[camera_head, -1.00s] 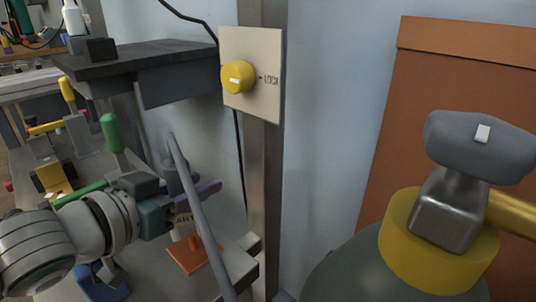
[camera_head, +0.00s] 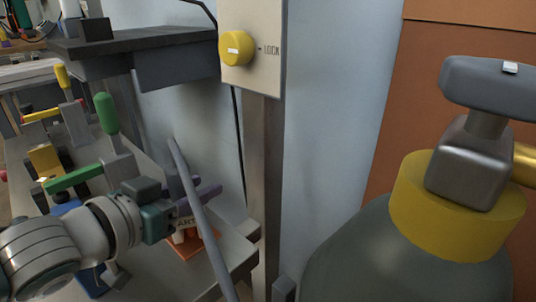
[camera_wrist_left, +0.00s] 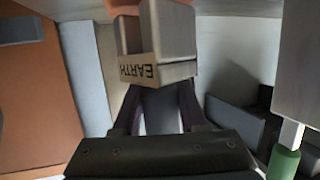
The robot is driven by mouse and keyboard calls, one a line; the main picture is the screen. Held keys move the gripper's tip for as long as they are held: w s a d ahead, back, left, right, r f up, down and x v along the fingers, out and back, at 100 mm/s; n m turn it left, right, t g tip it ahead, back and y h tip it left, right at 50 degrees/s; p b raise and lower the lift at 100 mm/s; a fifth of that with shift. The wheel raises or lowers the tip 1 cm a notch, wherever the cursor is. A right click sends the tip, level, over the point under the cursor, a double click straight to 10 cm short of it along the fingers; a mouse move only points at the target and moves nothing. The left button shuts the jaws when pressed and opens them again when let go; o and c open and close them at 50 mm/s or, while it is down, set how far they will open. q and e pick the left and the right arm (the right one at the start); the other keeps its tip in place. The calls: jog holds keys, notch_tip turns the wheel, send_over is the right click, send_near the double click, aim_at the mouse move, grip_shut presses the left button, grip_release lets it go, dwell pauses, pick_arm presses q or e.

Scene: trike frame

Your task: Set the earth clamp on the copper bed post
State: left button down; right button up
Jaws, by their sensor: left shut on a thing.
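My left gripper (camera_head: 187,203), with purple fingers, is shut on the earth clamp, a pale grey block (camera_wrist_left: 168,70) with a tan face marked EARTH in the left wrist view. In the head view, part of its lettering (camera_head: 186,222) shows below the fingers. An orange-copper plate (camera_head: 187,249) lies on the bench just below. My right gripper is not in view.
A slanting grey bar (camera_head: 203,222) crosses in front of the gripper. Toggle clamps with a green handle (camera_head: 106,113) and a yellow handle (camera_head: 62,76) stand at left. A dark shelf (camera_head: 140,45) overhangs behind. A yellow-collared cylinder (camera_head: 455,205) fills the right.

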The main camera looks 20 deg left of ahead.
pick_arm(q)
jog(key=shift+f, duration=0.2)
jog(key=shift+c, duration=1.8)
grip_release()
jog(key=shift+f, duration=0.1)
notch_tip(320, 180, up, 20)
jog(key=p, duration=0.9)
jog(key=shift+p, duration=0.4)
